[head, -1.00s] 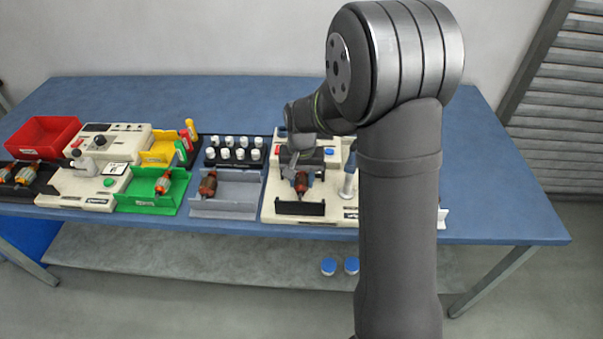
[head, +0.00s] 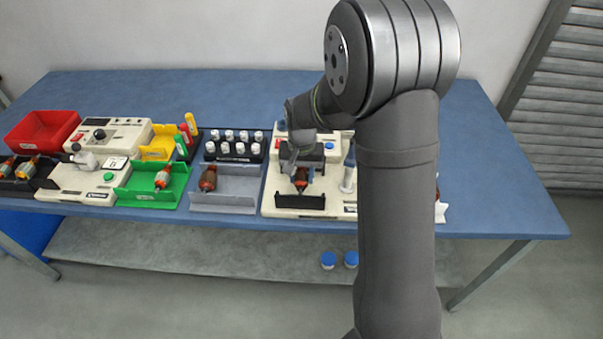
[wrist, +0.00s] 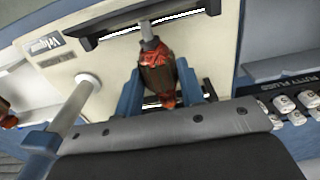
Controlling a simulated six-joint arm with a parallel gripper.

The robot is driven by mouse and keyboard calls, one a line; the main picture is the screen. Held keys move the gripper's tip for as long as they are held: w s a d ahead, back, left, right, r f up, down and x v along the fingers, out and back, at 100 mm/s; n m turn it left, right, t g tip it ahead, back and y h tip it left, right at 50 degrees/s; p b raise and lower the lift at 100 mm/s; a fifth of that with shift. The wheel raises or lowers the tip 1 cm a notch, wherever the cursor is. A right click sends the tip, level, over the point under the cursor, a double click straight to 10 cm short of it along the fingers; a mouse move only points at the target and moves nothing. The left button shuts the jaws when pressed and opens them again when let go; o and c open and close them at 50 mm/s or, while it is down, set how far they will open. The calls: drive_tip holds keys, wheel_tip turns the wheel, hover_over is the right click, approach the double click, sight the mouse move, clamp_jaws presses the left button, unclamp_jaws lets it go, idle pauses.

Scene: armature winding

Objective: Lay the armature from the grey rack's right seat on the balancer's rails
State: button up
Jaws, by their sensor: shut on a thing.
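My gripper (head: 300,170) is shut on a red-brown armature (head: 302,181) over the balancer (head: 270,208), a cream machine with black rails (head: 300,201). In the wrist view the armature (wrist: 156,75) lies between the blue fingers of my gripper (wrist: 160,92). Its shaft points at a black rail (wrist: 190,17) and overlaps it in the picture; I cannot tell whether it touches. The other end is hidden by the gripper. The grey rack (head: 235,199) stands left of the balancer, with one armature (head: 208,178) in its left seat and its right seat empty.
A light post (head: 348,172) stands on the balancer, right of the armature. A rack of white putty plugs (head: 233,148) stands behind the grey rack. A green tray (head: 140,200) with an armature is further left. My arm hides part of the bench on the right.

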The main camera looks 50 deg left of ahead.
drive_tip(key=shift+f, duration=0.25)
idle(0.4)
drive_tip(key=o, duration=1.2)
wheel_tip(320, 180, up, 17)
drive_tip(key=shift+r, duration=0.2)
idle(0.3)
wheel_tip(320, 180, down, 18)
drive_tip(key=shift+r, duration=0.25)
idle(0.3)
